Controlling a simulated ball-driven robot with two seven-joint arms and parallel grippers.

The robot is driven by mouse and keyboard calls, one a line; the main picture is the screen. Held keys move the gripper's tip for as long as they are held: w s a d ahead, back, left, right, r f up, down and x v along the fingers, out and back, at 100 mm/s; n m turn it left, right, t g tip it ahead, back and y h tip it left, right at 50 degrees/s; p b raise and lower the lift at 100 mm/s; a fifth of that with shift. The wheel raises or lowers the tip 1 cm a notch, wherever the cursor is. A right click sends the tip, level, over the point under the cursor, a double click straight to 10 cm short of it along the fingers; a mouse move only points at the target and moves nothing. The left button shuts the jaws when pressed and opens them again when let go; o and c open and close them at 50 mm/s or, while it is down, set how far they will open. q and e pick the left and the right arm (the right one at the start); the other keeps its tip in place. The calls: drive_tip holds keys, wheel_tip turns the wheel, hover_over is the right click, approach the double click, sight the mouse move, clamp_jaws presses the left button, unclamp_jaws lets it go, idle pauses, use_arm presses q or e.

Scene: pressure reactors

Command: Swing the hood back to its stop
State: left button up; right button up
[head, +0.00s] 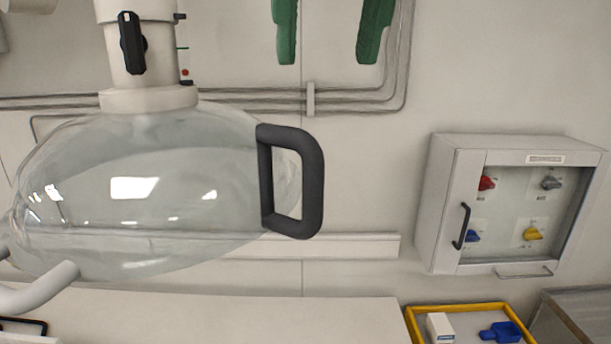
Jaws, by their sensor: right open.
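The hood (150,190) is a clear dome hanging under a white duct collar (148,99) at the left of the head view. Its black loop handle (312,180) is on the hood's right side and nothing touches it. Two green fingers of my right gripper (328,60) reach down from the top edge, wide apart with nothing between them. They appear above and to the right of the handle. The rest of that gripper is out of the picture. My left gripper does not show.
A black lever (132,43) sits on the duct. A wall cabinet (436,205) with a glass front and coloured knobs is at right. Below it, a yellow-rimmed tray (414,325) holds a white box and a blue item. The wall between handle and cabinet is bare.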

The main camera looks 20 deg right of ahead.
sight(312, 186)
drive_tip(key=x, duration=1.5)
drive_tip(key=shift+f, duration=0.35)
clamp_jaws()
